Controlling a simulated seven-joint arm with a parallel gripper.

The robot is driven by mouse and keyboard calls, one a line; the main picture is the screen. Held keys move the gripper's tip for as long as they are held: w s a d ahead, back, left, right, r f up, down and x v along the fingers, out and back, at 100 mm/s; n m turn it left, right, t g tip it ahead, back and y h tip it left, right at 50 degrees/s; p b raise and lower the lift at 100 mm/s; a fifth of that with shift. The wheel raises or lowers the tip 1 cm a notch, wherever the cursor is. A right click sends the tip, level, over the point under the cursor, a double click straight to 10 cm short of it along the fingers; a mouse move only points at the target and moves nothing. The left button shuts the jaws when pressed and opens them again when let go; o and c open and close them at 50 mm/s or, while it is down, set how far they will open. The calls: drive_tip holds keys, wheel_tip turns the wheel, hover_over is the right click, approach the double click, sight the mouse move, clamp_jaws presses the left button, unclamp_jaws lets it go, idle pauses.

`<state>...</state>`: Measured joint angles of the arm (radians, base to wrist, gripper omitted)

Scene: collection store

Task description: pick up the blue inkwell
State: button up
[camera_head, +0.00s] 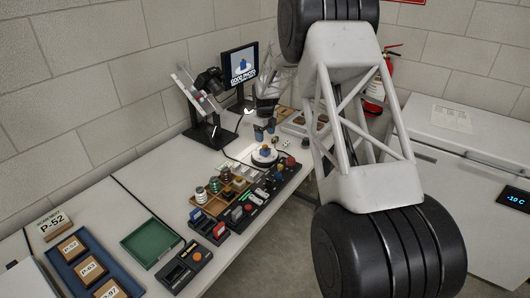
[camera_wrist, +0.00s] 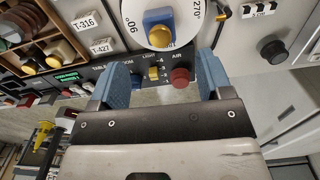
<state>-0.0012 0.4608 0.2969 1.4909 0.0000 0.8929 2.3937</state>
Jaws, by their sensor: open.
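The blue inkwell (camera_head: 265,151) sits on a round white turntable (camera_head: 259,162) on the bench, in the middle of the head view. In the wrist view the inkwell (camera_wrist: 152,18) shows near the top edge as a blue block with a round yellow top, on the turntable (camera_wrist: 133,38) with degree marks. My gripper (camera_head: 265,132) has blue fingers and hangs above the inkwell in the head view. In the wrist view my gripper (camera_wrist: 163,72) is open and empty, with the inkwell beyond its fingertips, between their lines.
A black control panel (camera_wrist: 207,76) with coloured knobs lies below the fingers. A wooden compartment tray (camera_head: 229,190) with small items is left of the turntable. A camera stand (camera_head: 205,105) and monitor (camera_head: 240,66) stand behind. A green tray (camera_head: 150,241) lies front left.

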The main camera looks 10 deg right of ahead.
sight(265, 146)
drive_tip(key=shift+f, duration=1.3)
drive_tip(key=shift+f, duration=2.6)
drive_tip(key=c, duration=1)
drive_tip(key=shift+c, duration=0.2)
drive_tip(key=shift+r, duration=0.15)
